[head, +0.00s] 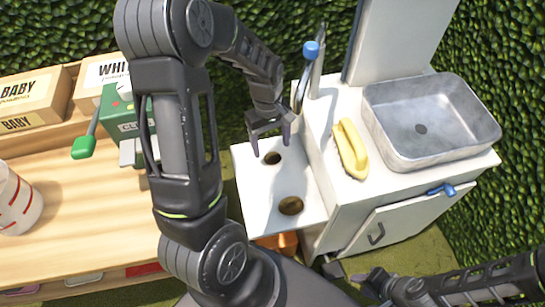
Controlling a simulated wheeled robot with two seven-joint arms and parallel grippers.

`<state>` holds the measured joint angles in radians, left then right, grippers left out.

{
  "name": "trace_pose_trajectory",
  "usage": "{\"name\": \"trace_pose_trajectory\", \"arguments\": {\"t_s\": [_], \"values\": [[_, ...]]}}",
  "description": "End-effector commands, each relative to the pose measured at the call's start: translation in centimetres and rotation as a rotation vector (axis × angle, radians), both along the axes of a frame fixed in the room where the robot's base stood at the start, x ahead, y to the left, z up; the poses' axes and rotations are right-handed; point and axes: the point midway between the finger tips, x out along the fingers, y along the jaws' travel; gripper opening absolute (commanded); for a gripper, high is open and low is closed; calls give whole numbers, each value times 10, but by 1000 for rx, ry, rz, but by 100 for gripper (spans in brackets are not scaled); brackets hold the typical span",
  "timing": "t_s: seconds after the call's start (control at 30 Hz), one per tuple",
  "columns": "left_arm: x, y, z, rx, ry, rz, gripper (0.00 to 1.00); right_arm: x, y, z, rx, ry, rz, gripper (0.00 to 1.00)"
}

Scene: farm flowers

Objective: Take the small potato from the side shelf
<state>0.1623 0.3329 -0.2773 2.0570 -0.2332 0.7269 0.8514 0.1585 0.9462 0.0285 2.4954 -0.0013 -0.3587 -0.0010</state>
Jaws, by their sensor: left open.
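The white side shelf (250,190) is attached to the left of the sink cabinet. A small brown round shape, apparently the small potato (272,158), sits toward its back. A larger brown one, apparently a bigger potato (291,205), sits nearer the front. Both look dark, so their exact shape is hard to tell. My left gripper (271,147) is open and points down over the small potato, with its fingers on either side of it in the picture. Contact cannot be told. My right gripper (347,279) is low at the bottom, away from the shelf; its jaws are unclear.
The sink cabinet has a metal basin (430,122), a yellow brush-like item (350,148) and a blue-topped tap (310,50) close to my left gripper. An orange object (278,243) is below the shelf. A wooden table (85,215) with boxes stands left.

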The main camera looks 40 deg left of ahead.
Motion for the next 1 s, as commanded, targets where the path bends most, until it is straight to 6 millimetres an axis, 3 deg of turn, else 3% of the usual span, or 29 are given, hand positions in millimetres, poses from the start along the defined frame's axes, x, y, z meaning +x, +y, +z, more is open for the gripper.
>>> {"name": "trace_pose_trajectory", "arguments": {"t_s": [0.33,1.0], "values": [[-2,-6,-45,0,4,0,72,0,0,-2,0,0,0,36],[-2,-6,-47,0,1,0,69,0,0,-2,0,0,0,36]]}}
